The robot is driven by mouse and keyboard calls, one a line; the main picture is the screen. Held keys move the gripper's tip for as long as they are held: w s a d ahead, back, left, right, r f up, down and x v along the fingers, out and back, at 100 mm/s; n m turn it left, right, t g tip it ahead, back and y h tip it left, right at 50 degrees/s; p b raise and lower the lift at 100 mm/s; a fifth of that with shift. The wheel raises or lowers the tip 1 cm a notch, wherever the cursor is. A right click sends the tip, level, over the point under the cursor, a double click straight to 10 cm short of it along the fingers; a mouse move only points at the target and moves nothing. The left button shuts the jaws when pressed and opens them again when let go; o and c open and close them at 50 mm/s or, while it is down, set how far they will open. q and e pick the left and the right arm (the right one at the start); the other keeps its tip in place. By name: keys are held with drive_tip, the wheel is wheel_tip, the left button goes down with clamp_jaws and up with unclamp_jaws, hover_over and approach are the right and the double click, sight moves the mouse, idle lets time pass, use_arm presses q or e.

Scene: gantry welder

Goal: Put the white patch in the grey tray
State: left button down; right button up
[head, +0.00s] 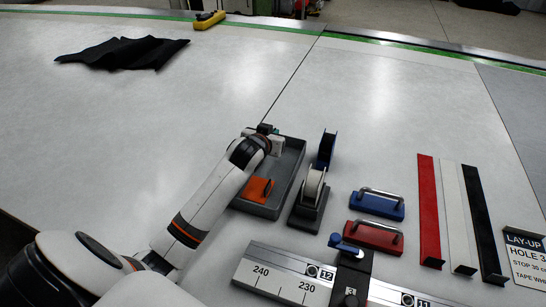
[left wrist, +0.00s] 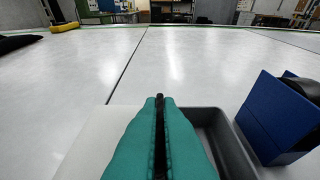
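My left gripper (head: 267,130) is over the far end of the grey tray (head: 293,160). In the left wrist view its teal fingers (left wrist: 160,135) are close together with a thin dark strip between them. The white patch (left wrist: 95,145) is a flat pale sheet extending left from the fingers; it appears gripped at its right edge, though the grip itself is hidden. In the left wrist view the tray (left wrist: 222,135) shows right of the fingers, partly covered. An orange patch (head: 256,188) lies in the tray's near end. My right gripper is out of view.
A tape dispenser (head: 311,190) and a blue holder (head: 327,150) stand right of the tray. Blue (head: 377,206) and red (head: 373,237) handled blocks, several strips and a ruler rail (head: 285,272) lie further right and near. A black cloth (head: 122,53) lies far left.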

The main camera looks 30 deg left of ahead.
sight(272, 161)
use_arm(q)
drive_tip(key=f, duration=0.3)
drive_tip(key=shift+s+f, duration=0.25)
drive_tip(key=shift+s, duration=0.05)
wheel_tip(272, 161, down, 4)
drive_tip(key=shift+w, duration=0.15)
drive_tip(key=shift+f, duration=0.15)
drive_tip(key=c, duration=1.6)
unclamp_jaws()
drive_tip(key=shift+c, duration=0.2)
drive_tip(key=shift+r, duration=0.2)
